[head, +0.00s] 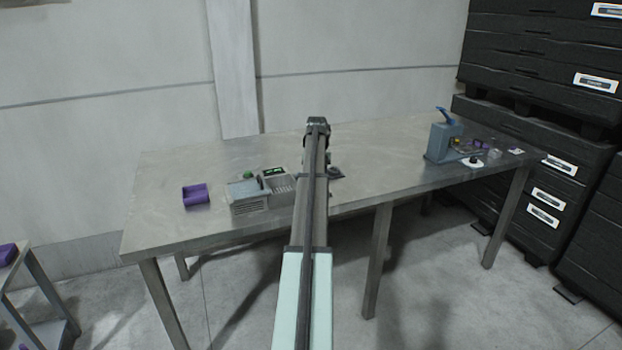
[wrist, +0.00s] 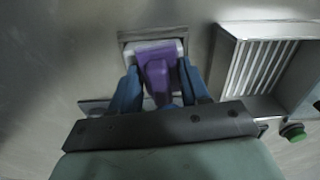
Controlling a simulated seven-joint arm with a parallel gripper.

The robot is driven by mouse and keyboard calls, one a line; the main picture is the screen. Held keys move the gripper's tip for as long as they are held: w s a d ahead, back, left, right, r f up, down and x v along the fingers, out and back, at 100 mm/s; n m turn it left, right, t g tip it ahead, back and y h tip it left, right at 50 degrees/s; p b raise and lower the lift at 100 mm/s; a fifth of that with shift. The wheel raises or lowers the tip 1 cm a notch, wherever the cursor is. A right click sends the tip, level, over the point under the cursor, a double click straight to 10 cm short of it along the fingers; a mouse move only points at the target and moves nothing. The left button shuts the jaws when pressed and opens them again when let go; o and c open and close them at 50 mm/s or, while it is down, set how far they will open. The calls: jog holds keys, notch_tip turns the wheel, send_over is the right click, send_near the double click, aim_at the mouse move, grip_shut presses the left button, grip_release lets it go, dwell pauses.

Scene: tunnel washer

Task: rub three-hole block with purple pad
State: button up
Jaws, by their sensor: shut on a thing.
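My gripper (wrist: 158,84), with blue fingers, is shut on the purple pad (wrist: 157,66) by its raised middle part, in the wrist view. The pad lies over a pale grey piece (wrist: 130,50) that shows at both sides of it, within a dark frame on the metal table. This pale piece may be the three-hole block, but the pad covers most of it and I see no holes. I cannot tell whether pad and piece touch. In the head view my arm hides the gripper and pad; only a dark flat part (head: 336,173) shows right of the arm.
A grey machine (head: 248,198) with a ribbed tray (wrist: 262,66) and green button (wrist: 293,131) stands close beside the gripper. A purple holder (head: 196,196) lies further left. A blue-grey device (head: 443,139) and small items stand at the table's right end. The table's back is clear.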

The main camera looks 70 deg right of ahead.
jog(key=s+d, duration=0.2)
jog(key=d, duration=0.1)
jog(key=shift+s, duration=0.4)
jog(key=shift+w+a, duration=2.2)
jog(key=shift+a, duration=0.15)
jog(key=shift+w+a+r, duration=0.1)
jog(key=shift+r, duration=0.55)
jog(key=shift+w+a+r, duration=0.1)
jog(key=shift+r, duration=3.3)
